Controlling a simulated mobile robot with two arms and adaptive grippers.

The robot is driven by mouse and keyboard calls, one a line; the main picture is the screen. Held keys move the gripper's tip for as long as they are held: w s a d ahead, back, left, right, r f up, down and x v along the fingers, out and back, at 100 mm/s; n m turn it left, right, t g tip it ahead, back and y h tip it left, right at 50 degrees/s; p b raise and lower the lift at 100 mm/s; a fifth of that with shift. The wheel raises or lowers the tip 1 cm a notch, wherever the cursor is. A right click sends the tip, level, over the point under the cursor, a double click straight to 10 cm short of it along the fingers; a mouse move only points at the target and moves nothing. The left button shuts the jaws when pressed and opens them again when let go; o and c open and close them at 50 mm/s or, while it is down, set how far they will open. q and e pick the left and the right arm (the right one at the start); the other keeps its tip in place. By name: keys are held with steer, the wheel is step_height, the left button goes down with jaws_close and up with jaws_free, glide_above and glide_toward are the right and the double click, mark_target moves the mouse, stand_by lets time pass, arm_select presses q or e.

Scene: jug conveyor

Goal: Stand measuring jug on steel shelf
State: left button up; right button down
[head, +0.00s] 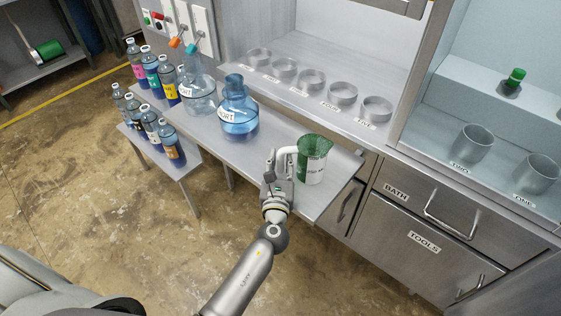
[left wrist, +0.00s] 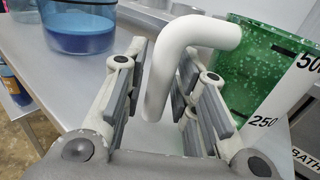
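The measuring jug (head: 314,168) has a green speckled body, a white label side and a white handle. It looks upright at the right end of the long steel shelf (head: 189,124); its base contact is hard to make out. The left wrist view shows the jug (left wrist: 262,75) with volume marks, and its white handle (left wrist: 163,75) between my fingers. My left gripper (head: 276,165) is at the handle, on the jug's left side. Its fingers (left wrist: 165,95) stand apart on either side of the handle, with a gap showing. My right gripper is out of view.
A blue flask (head: 238,115) and a clear flask (head: 198,95) stand left of the jug. Small bottles crowd the left end and a lower side shelf (head: 185,171). Several steel rings (head: 343,93) line the ledge behind. Drawers (head: 440,205) are to the right.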

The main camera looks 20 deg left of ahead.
arm_select(q)
steer(key=shift+o, duration=0.3)
steer(key=shift+r, duration=0.2)
steer(key=b+v, duration=0.1)
steer(key=v, duration=1.1)
steer(key=shift+b, duration=0.3)
